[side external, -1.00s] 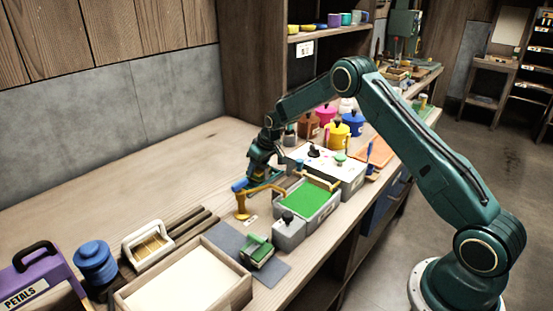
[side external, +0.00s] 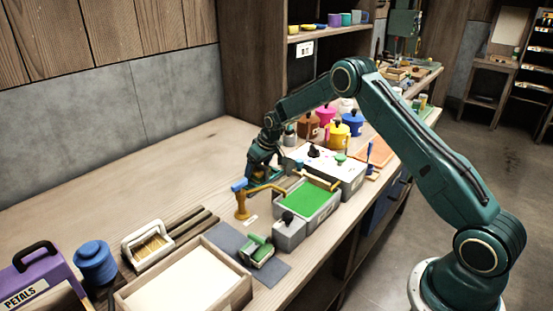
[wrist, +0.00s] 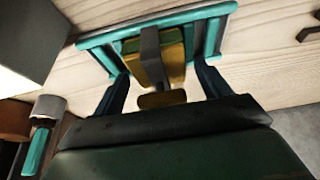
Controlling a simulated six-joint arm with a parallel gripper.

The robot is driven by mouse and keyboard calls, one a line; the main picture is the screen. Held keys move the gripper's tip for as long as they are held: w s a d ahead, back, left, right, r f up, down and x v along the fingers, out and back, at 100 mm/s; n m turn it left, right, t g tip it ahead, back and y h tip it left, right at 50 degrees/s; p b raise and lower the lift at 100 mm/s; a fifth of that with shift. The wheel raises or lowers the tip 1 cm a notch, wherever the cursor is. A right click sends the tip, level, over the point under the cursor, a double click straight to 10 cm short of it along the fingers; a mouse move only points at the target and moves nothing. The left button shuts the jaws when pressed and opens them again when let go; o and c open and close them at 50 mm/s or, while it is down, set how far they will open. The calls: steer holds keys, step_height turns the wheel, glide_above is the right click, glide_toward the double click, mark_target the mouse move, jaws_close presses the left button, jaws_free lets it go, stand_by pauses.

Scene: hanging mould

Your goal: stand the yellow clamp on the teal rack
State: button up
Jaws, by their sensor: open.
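The yellow clamp (wrist: 175,62), with a dark grey bar across its middle, shows in the wrist view between my gripper's fingers. It is at the teal rack (wrist: 188,16), within the rack's outline; whether it fully rests on the rack is hard to tell. My gripper (wrist: 161,80) is open, with one dark finger on each side of the clamp. In the side external view my gripper (side external: 262,168) is low over the bench behind the orange tap, and it mostly hides the clamp and rack.
An orange tap with a blue handle (side external: 241,204) stands close in front of my gripper. A grey tray with a green surface (side external: 334,211) and a white box (side external: 352,185) are to the right. The bench behind and left of my gripper is clear.

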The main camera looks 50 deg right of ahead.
steer(key=v, duration=1.2)
stand_by(0.6)
steer(key=s+a+r, duration=0.5)
steer(key=s+r, duration=0.4)
steer(key=s+a+r, duration=0.5)
steer(key=s+r, duration=0.3)
steer(key=s, duration=0.2)
steer(key=s+a, duration=0.2)
steer(key=s, duration=0.9)
steer(key=s+a+t, duration=0.1)
steer(key=s+a, duration=0.1)
steer(key=s, duration=0.9)
steer(key=shift+f, duration=0.3)
